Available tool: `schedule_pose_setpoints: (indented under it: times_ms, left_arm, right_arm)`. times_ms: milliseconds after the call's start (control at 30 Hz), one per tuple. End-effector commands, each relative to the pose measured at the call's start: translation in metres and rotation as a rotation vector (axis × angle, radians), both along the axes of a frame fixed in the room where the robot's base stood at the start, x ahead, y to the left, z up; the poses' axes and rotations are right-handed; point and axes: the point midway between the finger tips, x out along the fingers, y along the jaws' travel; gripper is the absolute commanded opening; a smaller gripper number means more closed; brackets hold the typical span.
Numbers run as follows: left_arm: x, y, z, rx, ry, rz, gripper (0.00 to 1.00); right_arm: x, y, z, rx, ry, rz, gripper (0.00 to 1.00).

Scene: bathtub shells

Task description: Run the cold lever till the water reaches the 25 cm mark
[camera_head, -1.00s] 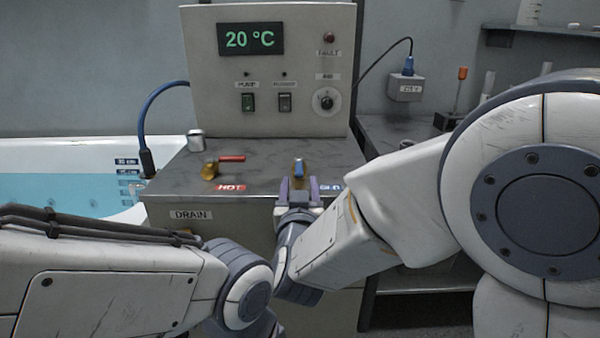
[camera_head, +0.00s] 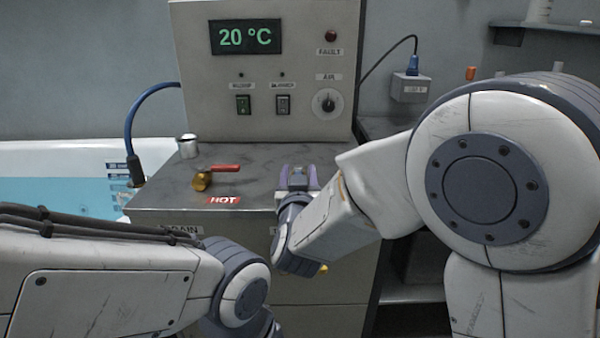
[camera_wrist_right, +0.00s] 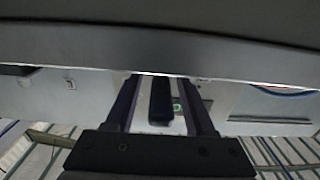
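My right gripper (camera_head: 298,182) is at the right part of the grey counter top, over the spot of the cold lever. Its fingers are apart. In the right wrist view a dark bar (camera_wrist_right: 161,100), seemingly the cold lever, stands between the two fingers with gaps on both sides. The head view hides most of the lever and its label. The tub (camera_head: 60,150) at left holds light blue water (camera_head: 50,195). The depth scale (camera_head: 118,172) is on its inner wall, with the water partway up; its figures are too small to read surely. My left gripper is out of view.
The hot lever (camera_head: 222,168), red on brass, points right beside the HOT label. A metal cylinder (camera_head: 187,146) and a blue hose (camera_head: 133,125) are at the counter's left. The control panel (camera_head: 190,60) behind reads 20 °C. My left forearm crosses the lower left.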

Motion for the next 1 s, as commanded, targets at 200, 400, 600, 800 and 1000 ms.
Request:
schedule_pose_setpoints:
  times_ms: [200, 400, 600, 800, 1000]
  left_arm:
    - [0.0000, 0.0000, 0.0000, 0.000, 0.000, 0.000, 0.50]
    - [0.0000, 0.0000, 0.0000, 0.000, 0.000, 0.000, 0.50]
    - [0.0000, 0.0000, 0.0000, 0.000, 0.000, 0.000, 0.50]
    - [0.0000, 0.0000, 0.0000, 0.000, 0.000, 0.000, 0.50]
    - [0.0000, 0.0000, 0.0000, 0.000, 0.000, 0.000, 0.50]
  right_arm:
    - [-0.0001, 0.0004, -0.0002, 0.000, 0.000, 0.001, 0.00]
    - [-0.0001, -0.0002, -0.0002, 0.000, 0.001, 0.001, 0.00]
    - [-0.0002, -0.0008, -0.0002, -0.001, 0.001, 0.000, 0.00]
    - [-0.0003, -0.0013, -0.0002, -0.001, 0.001, 0.000, 0.00]
    - [-0.0004, -0.0015, -0.0003, -0.001, 0.001, 0.000, 0.00]
